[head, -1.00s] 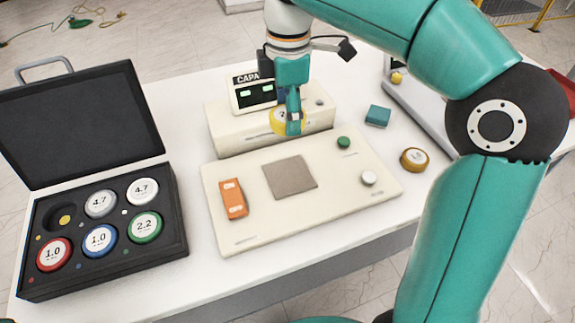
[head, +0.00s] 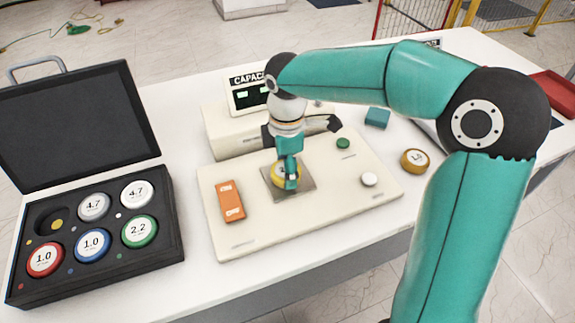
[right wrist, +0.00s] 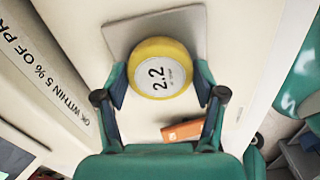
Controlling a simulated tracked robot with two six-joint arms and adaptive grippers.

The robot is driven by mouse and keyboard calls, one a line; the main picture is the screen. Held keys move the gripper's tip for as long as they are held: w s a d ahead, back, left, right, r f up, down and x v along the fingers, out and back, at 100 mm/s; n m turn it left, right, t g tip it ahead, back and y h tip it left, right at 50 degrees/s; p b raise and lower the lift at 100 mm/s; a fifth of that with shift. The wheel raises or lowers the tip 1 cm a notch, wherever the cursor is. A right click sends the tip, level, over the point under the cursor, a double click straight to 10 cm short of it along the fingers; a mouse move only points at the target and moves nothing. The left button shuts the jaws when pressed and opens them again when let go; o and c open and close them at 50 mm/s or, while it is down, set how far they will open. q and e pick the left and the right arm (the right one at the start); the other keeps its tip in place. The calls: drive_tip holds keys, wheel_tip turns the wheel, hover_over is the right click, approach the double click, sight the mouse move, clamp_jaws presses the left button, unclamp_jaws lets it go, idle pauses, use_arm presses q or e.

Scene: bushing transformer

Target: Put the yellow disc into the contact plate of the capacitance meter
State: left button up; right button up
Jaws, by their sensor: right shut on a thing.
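The yellow disc (head: 280,174), with a white face marked 2.2, is between the fingers of my right gripper (head: 289,182), which is shut on it. It also shows in the right wrist view (right wrist: 160,68), with a finger at each side of it. The disc is over the grey square contact plate (head: 304,187) of the capacitance meter (head: 228,130). In the right wrist view the plate (right wrist: 122,38) shows behind the disc. I cannot tell whether the disc touches the plate. My left gripper is not in view.
The meter's cream base carries an orange block (head: 231,201), a green button (head: 343,143) and a white knob (head: 369,180). An open black case (head: 150,261) with several discs and one empty slot stands at left. A brown-yellow disc (head: 415,160) and teal block (head: 377,118) lie at right.

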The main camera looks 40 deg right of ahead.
drive_tip(key=o, duration=1.5)
wheel_tip(320, 180, up, 12)
drive_tip(key=shift+r+p, duration=0.1)
drive_tip(key=shift+p, duration=0.55)
